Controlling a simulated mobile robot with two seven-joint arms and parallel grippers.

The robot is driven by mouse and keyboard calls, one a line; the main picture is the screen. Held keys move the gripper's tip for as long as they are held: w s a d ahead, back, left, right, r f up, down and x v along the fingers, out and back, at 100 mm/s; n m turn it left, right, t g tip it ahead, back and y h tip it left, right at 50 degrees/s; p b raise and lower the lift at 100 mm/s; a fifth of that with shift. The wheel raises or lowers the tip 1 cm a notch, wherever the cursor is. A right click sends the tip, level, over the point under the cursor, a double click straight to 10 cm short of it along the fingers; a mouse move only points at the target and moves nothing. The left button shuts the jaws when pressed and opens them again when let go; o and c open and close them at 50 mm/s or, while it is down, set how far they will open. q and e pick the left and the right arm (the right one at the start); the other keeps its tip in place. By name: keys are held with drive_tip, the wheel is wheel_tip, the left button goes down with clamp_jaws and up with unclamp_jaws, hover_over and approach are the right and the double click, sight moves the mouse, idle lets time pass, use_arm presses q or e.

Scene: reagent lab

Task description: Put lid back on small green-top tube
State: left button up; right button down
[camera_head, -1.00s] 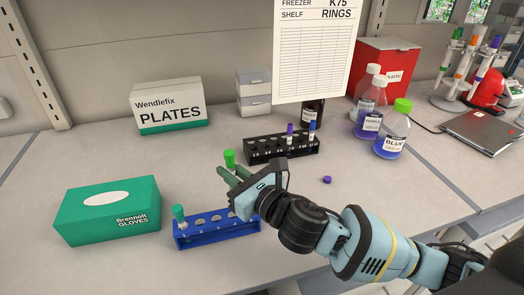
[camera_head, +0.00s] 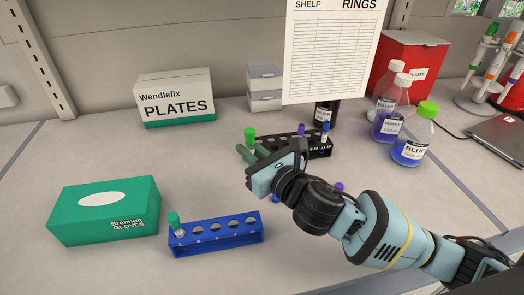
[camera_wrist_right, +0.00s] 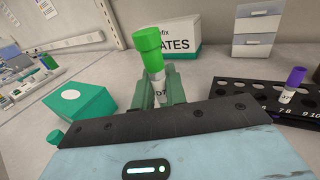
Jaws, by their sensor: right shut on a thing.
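My right gripper (camera_head: 258,152) is shut on a tube with a bright green top (camera_head: 249,135), held upright above the bench in front of the black rack. In the right wrist view, the green top (camera_wrist_right: 148,42) stands above the green fingers, with a white labelled body (camera_wrist_right: 158,88) between them. The lower part of the tube is hidden. Another tube with a darker green top (camera_head: 174,222) stands in the left end of the blue rack (camera_head: 222,241); the rack's other holes look empty. My left gripper is not in view.
The black rack (camera_head: 322,152) holds a purple-top tube (camera_head: 301,130) and a blue-top tube (camera_head: 325,130). A purple cap (camera_head: 339,187) lies on the bench beside my arm. A glove box (camera_head: 105,212), a plates box (camera_head: 177,98) and bottles (camera_head: 412,146) stand around.

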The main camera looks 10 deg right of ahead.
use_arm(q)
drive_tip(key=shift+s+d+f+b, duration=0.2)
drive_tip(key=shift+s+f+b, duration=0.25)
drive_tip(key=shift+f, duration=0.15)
use_arm(e)
drive_tip(key=w+d+f, duration=0.1)
drive_tip(key=w+d, duration=0.4)
drive_tip(key=w, duration=0.8)
drive_tip(key=shift+w+f, duration=0.2)
drive_tip(key=shift+w, duration=0.1)
drive_tip(key=shift+d, duration=0.1)
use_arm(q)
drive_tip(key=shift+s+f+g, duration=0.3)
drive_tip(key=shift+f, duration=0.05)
use_arm(e)
drive_tip(key=shift+w+d+f, duration=0.1)
drive_tip(key=shift+w+f, duration=0.1)
drive_tip(key=shift+f, duration=0.7)
drive_tip(key=shift+w+d+f, duration=0.1)
drive_tip(key=shift+w+f, duration=0.1)
drive_tip(key=shift+f, duration=0.65)
use_arm(q)
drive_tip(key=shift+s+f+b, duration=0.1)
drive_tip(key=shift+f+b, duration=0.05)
drive_tip(key=shift+b, duration=0.15)
use_arm(e)
drive_tip(key=shift+f, duration=0.5)
drive_tip(key=shift+f, duration=0.15)
